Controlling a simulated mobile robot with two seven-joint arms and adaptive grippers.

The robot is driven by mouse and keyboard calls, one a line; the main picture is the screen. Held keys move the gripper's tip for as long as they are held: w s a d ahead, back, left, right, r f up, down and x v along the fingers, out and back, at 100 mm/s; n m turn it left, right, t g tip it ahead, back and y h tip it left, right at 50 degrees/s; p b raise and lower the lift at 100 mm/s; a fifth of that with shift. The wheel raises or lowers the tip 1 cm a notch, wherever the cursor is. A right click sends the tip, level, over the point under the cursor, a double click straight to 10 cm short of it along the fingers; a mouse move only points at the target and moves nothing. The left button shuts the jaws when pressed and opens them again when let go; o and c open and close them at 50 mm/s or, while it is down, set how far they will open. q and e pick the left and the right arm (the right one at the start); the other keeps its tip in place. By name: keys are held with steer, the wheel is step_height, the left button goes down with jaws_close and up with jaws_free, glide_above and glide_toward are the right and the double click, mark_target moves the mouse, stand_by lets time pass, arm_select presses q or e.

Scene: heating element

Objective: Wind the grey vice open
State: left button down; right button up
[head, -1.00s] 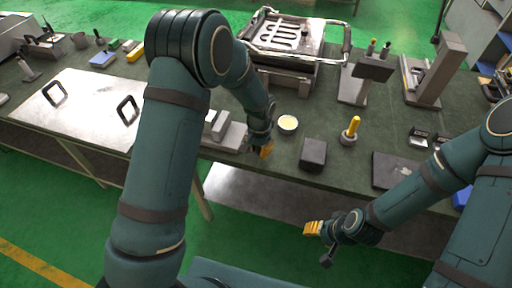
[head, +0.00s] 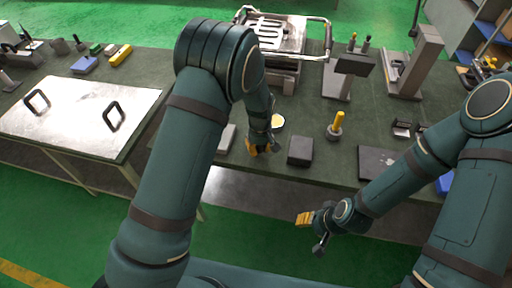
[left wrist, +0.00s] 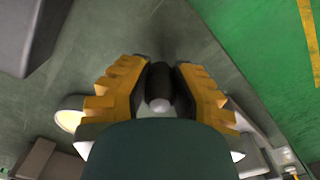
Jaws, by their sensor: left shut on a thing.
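The grey vice (head: 226,138) is on the bench near its front edge, mostly hidden behind my left arm in the head view. My left gripper (head: 262,148) is just right of it, low at the bench's front edge. In the left wrist view its yellow ribbed fingers (left wrist: 159,95) are shut on a dark rod-like handle (left wrist: 158,82) with a pale rounded end. How the handle joins the vice is hidden. My right gripper (head: 305,219), with yellow fingertips, hangs in front of the bench, away from the vice; its opening is unclear.
A dark block (head: 300,150) stands close right of my left gripper; it also shows in the left wrist view (left wrist: 38,35). A pale round dish (head: 278,121) is just behind. A yellow-handled tool (head: 336,124) stands farther right. A metal plate with two handles (head: 78,112) lies left.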

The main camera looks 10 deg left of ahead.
arm_select(q)
steer(key=n, duration=0.2)
steer(key=w+d+n+p, duration=0.1)
steer(key=shift+d+n, duration=0.1)
steer(key=shift+n, duration=0.3)
steer(key=shift+w+d+n+p, duration=0.15)
steer(key=shift+w+n+p, duration=0.25)
steer(key=shift+n, duration=0.8)
steer(key=shift+w+d+n+p, duration=0.2)
steer(key=shift+w+n, duration=0.3)
steer(key=shift+n, duration=0.7)
steer(key=shift+w, duration=0.1)
steer(key=c, duration=0.8)
jaws_free()
steer(key=shift+o, duration=0.2)
steer(key=shift+a, duration=0.1)
step_height(320, 180, up, 12)
